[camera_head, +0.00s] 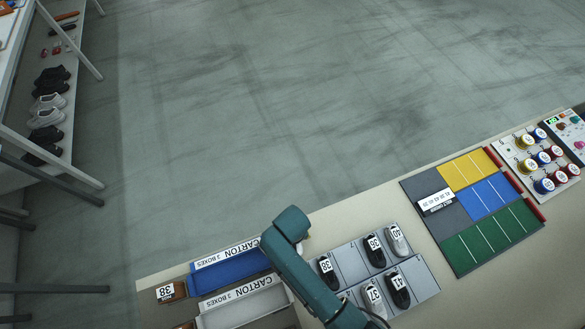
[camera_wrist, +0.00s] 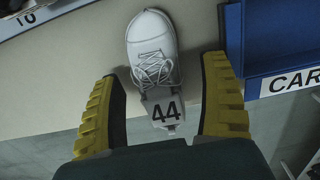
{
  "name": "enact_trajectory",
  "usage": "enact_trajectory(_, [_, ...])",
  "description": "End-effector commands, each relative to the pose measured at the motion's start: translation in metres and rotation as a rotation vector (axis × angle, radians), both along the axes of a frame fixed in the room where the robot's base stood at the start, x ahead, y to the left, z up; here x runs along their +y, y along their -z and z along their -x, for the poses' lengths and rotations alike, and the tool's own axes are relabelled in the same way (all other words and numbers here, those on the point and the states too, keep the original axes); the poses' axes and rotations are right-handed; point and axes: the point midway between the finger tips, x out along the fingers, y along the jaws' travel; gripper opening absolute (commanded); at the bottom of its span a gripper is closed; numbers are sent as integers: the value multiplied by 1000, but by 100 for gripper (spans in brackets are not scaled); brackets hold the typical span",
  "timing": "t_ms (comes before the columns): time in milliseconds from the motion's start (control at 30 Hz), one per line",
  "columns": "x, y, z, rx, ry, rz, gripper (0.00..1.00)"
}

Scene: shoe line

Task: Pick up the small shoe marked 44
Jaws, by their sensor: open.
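The small white laced shoe (camera_wrist: 152,35) marked 44 shows in the wrist view on the beige table, its toe toward the top. Its tag, a grey piece reading 44 (camera_wrist: 163,110), hangs at the lower end of the shoe. My gripper (camera_wrist: 162,85) is open, with one yellow-padded finger on each side of the tag and the shoe's lower end. Gaps show between the shoe and both fingers. I cannot tell how far above the shoe the fingers are. In the head view I cannot make out the 44 mark, and my arm covers part of the table.
A blue carton box (camera_wrist: 283,40) stands close right of my right finger. A coloured sorting board (camera_head: 474,212) is at the right.

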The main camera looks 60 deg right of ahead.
Motion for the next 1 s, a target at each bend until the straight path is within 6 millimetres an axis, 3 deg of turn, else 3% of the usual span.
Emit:
enact_trajectory(100, [0,0,0,0,0,0,77])
enact_trajectory(467, [0,-1,0,0,0,0,8])
enact_trajectory(833, [0,-2,0,0,0,0,7])
enact_trajectory(1000, [0,-29,-1,-3,0,1,7])
